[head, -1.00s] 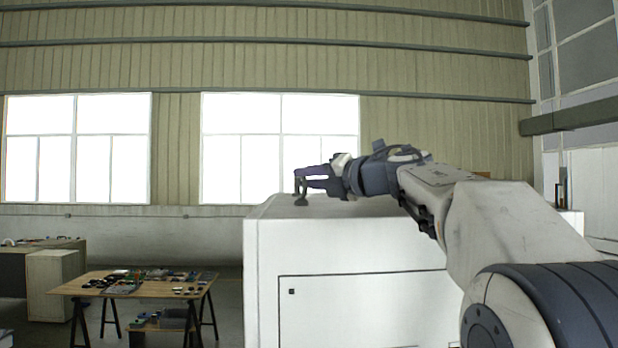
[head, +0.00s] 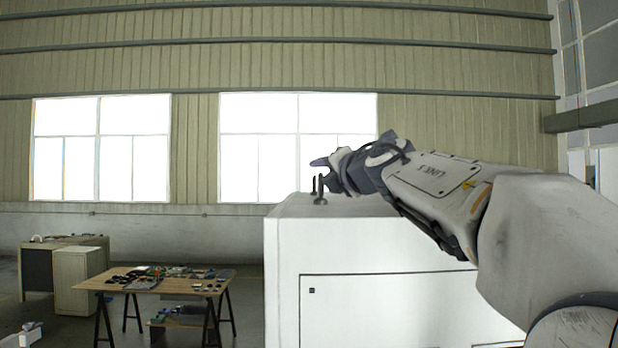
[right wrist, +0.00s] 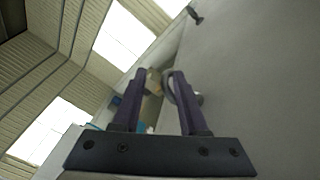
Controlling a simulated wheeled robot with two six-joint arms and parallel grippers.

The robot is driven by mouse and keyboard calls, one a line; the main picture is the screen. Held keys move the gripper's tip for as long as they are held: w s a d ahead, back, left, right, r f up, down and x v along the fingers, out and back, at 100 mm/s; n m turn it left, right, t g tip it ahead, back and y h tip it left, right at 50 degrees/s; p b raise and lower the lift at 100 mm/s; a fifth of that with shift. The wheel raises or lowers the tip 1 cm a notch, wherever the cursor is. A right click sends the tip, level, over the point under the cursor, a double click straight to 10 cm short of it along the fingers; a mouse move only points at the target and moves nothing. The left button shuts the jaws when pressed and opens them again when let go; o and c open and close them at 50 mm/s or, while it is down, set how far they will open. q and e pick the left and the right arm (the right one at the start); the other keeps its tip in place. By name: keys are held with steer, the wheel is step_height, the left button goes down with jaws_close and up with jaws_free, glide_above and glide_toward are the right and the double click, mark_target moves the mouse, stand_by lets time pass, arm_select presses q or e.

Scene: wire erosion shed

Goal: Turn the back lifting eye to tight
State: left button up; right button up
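A white machine cabinet (head: 290,235) stands in front of me. A dark lifting eye (head: 320,201) sits on its top at the left; dark upright shapes rise just behind it, near my right gripper (head: 320,167). In the right wrist view my right gripper (right wrist: 160,75) has its two purple fingers apart. A grey ring (right wrist: 168,90) shows between them, close beside the right finger; contact cannot be told. Another dark fitting (right wrist: 195,15) shows farther up along the cabinet surface. Which of these is the back eye is not clear. My left gripper is out of view.
A wooden table (head: 170,286) with small parts stands at the lower left, with a pale cabinet (head: 78,282) beyond it.

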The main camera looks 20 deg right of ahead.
steer(key=shift+a, duration=0.1)
steer(key=shift+f, duration=0.2)
steer(key=s+b, duration=0.1)
steer(key=s, duration=0.1)
steer(key=s+b, duration=0.1)
steer(key=s, duration=0.2)
steer(key=s+d+b, duration=0.1)
steer(key=s, duration=0.1)
steer(key=shift+s+f, duration=0.15)
steer(key=shift+s, duration=0.1)
steer(key=shift+s+b, duration=0.8)
steer(key=shift+b, duration=0.3)
steer(key=shift+s+b, duration=0.2)
steer(key=shift+b, duration=0.15)
steer(key=shift+s+b, duration=0.3)
steer(key=shift+s, duration=0.15)
